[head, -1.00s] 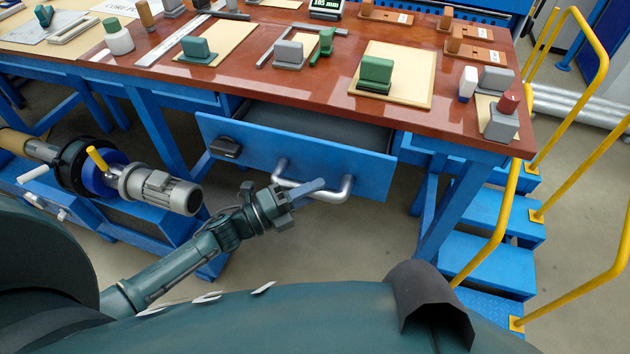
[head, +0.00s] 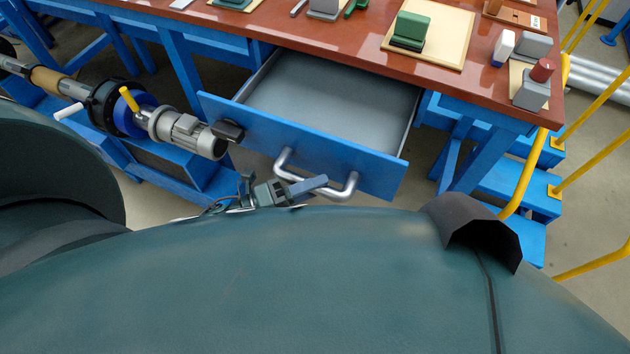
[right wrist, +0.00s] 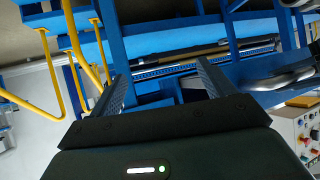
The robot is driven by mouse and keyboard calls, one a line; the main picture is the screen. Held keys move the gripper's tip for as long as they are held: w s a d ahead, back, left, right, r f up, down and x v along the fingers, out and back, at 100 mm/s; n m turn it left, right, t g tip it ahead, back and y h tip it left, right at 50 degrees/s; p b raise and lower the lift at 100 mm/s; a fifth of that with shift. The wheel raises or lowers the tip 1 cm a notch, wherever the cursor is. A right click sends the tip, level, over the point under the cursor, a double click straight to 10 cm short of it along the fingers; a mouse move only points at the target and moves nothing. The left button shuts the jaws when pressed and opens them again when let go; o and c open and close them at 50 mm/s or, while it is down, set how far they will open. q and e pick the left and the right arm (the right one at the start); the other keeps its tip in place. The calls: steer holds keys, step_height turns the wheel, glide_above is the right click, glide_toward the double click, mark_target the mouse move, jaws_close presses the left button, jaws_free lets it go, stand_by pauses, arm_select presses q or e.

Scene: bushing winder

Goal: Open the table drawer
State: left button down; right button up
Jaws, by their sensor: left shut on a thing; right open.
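The blue table drawer (head: 300,148) is pulled well out from under the red-brown tabletop (head: 315,38), and its grey inside (head: 335,98) shows empty. A grey bar handle (head: 347,189) is on its front, with a black latch-like part (head: 229,131) at the left end. My left gripper (head: 308,185) is at the handle and shut on it; my own body hides most of the left arm. My right gripper (right wrist: 160,85) shows in the right wrist view, open with its fingers apart and nothing between them.
Green and grey blocks on boards, such as the green block (head: 410,31), stand on the tabletop. A grey motor (head: 187,134) is left of the drawer. Blue steps (head: 500,178) with yellow rails (head: 535,160) are at the right.

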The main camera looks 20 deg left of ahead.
arm_select(q)
steer(key=c, duration=1.2)
jaws_free()
steer(key=shift+c, duration=0.2)
arm_select(e)
steer(key=shift+r, duration=0.1)
arm_select(q)
steer(key=b+v, duration=0.2)
steer(key=v, duration=1.1)
arm_select(e)
steer(key=shift+a+y, duration=0.3)
steer(key=shift+a, duration=0.2)
arm_select(q)
steer(key=shift+a, duration=0.15)
arm_select(e)
steer(key=shift+d+f, duration=0.1)
steer(key=shift+f, duration=0.15)
